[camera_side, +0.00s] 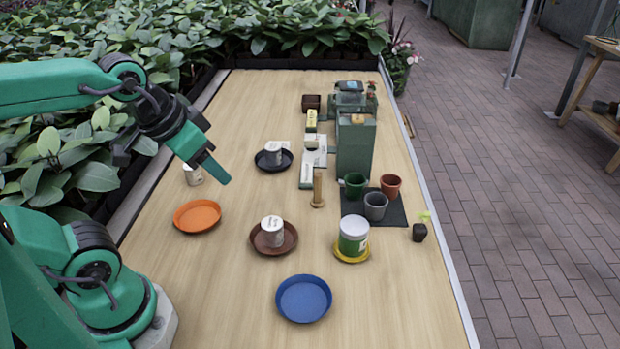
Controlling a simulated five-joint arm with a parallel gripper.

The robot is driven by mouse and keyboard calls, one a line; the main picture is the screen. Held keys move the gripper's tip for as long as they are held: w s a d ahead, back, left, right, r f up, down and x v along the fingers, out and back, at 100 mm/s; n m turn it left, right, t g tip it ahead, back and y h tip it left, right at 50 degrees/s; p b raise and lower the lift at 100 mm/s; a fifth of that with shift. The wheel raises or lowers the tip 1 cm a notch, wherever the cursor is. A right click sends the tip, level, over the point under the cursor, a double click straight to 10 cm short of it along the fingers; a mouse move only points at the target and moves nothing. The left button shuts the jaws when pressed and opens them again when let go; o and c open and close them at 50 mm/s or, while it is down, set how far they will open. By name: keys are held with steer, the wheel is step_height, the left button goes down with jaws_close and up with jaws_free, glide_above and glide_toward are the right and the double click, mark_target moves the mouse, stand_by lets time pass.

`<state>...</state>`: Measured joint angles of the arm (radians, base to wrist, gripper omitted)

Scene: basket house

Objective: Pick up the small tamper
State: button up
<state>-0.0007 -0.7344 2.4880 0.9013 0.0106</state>
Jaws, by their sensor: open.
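A small wooden tamper (318,188) stands upright on the table near its middle, with a slim handle and a wider round foot. My gripper (208,162) is in the air to the left of the tamper and clearly apart from it. It is open and nothing shows in it. The tamper is in plain view, with nothing in front of it.
An orange saucer (197,228), a brown saucer (287,246) and a blue saucer (304,314) lie around the tamper. A white-and-green tin (353,232) and a dark mat (398,214) with pots are to its right. Boxes (306,176) stand just behind.

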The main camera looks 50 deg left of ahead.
steer(key=w+m+g, duration=0.2)
steer(key=w, duration=0.6)
steer(key=m+g, duration=0.3)
steer(key=m, duration=0.4)
glide_above(318, 201)
steer(key=f, duration=0.9)
steer(key=a+f, duration=0.1)
steer(key=f, duration=0.3)
steer(key=shift+f, duration=0.25)
steer(key=shift+w+f+g, duration=0.3)
steer(key=shift+f, duration=4.15)
jaws_close()
steer(key=shift+r, duration=0.15)
